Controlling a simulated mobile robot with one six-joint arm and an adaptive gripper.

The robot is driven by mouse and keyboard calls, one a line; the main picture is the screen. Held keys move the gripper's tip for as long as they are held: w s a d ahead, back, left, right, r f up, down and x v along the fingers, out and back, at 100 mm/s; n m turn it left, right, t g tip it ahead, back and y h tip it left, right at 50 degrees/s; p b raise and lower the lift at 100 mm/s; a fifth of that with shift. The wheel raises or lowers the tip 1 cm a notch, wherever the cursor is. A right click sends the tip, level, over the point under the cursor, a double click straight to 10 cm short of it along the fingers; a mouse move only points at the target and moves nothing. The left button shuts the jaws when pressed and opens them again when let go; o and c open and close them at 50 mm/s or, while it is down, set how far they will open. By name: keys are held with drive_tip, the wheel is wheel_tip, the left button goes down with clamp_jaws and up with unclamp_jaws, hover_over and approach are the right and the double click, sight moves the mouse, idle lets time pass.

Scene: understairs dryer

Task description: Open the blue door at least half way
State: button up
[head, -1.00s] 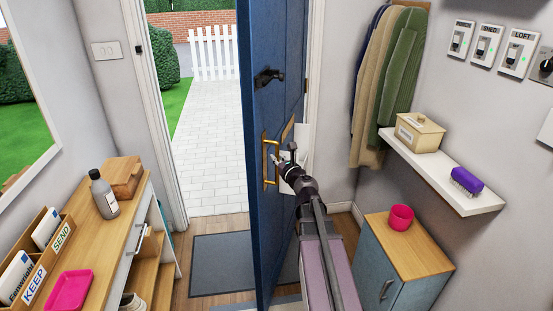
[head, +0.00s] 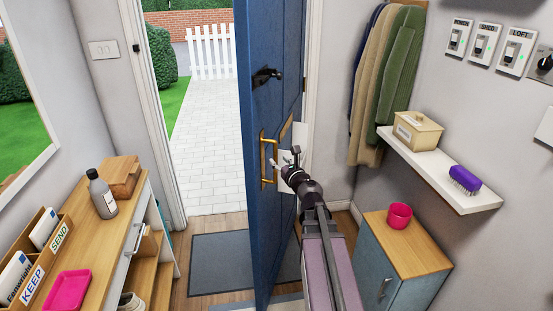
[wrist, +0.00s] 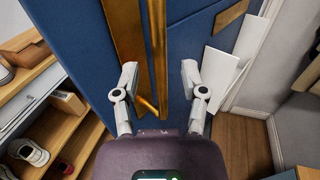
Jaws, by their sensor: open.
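The blue door (head: 262,215) stands well open into the hall, with the garden path showing through the doorway to its left. A brass pull handle (head: 264,160) is on its face, below a black knocker-like fitting (head: 266,77). My gripper (head: 284,166) is at the handle's height, just to its right. In the wrist view my gripper (wrist: 161,85) has its two fingers apart, one on each side of the brass handle (wrist: 158,50). The handle's lower end lies between them. I cannot tell whether either finger touches it.
A wooden-topped bench (head: 110,245) with a bottle and a pink tray is on the left. A blue-grey cabinet (head: 400,275) with a pink cup stands right, below a white shelf (head: 440,172). Coats (head: 385,90) hang behind. A dark mat (head: 218,263) lies by the doorway.

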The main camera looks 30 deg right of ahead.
drive_tip(key=s, duration=0.4)
drive_tip(key=shift+s, duration=0.15)
idle(0.5)
drive_tip(key=s+a+f+n+g+p, duration=0.2)
drive_tip(key=a+n+g, duration=0.4)
drive_tip(key=n, duration=0.6)
drive_tip(key=s+a+f+n+g+p, duration=0.3)
drive_tip(key=s+a+f+n+g, duration=0.2)
drive_tip(key=a+n, duration=0.4)
drive_tip(key=s+a+f+n+g+p, duration=0.2)
drive_tip(key=s+a+f+n+g, duration=0.2)
drive_tip(key=n, duration=1)
drive_tip(key=s+a+g, duration=0.2)
drive_tip(key=a+g, duration=0.1)
drive_tip(key=shift+s+a+n, duration=0.3)
drive_tip(key=shift+s+n, duration=0.05)
drive_tip(key=shift+n, duration=0.05)
drive_tip(key=shift+f, duration=0.1)
idle(0.3)
